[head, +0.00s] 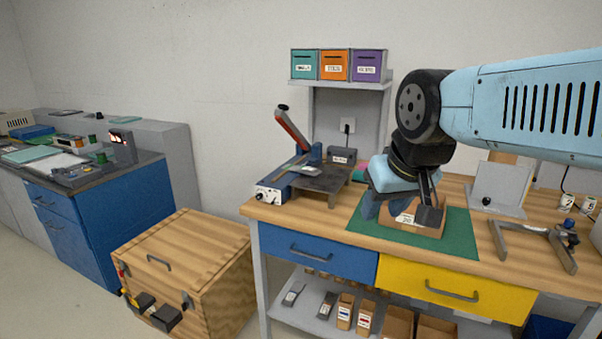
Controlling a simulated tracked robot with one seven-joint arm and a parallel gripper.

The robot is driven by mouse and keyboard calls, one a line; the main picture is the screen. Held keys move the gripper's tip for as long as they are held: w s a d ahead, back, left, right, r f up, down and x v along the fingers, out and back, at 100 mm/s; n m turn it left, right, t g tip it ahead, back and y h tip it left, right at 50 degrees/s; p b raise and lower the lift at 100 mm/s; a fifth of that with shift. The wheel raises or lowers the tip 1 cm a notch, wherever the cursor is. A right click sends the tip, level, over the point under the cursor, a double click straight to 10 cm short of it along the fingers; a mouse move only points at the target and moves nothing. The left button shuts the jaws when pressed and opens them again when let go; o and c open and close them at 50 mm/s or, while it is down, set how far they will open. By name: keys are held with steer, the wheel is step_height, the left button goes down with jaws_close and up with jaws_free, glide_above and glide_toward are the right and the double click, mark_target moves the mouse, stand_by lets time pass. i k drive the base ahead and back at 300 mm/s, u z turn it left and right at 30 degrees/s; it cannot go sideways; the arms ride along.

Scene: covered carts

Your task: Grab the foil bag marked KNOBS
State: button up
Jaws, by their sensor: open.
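My gripper (415,212) is in the middle right of the head view, pointing down over a small brown box (430,231) with a white label on the green mat (462,240). Its jaws are open, and part of the box is hidden behind them; I cannot tell whether they touch it. No bag with a readable KNOBS mark shows. Two small grey packets with pale labels, one on the left (291,295) and one beside it (326,305), lie on the shelf under the bench. Their labels are too small to read.
The wooden bench (375,228) carries a lever tool (292,135) on the left and a grey metal frame (548,243) on the right. Below are a blue drawer (318,253), a yellow drawer (450,287) and several cartons. A wooden crate (190,265) stands left.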

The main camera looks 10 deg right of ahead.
mark_target(304, 169)
steer(key=u, duration=0.1)
steer(key=i, duration=1)
steer(key=z, duration=0.1)
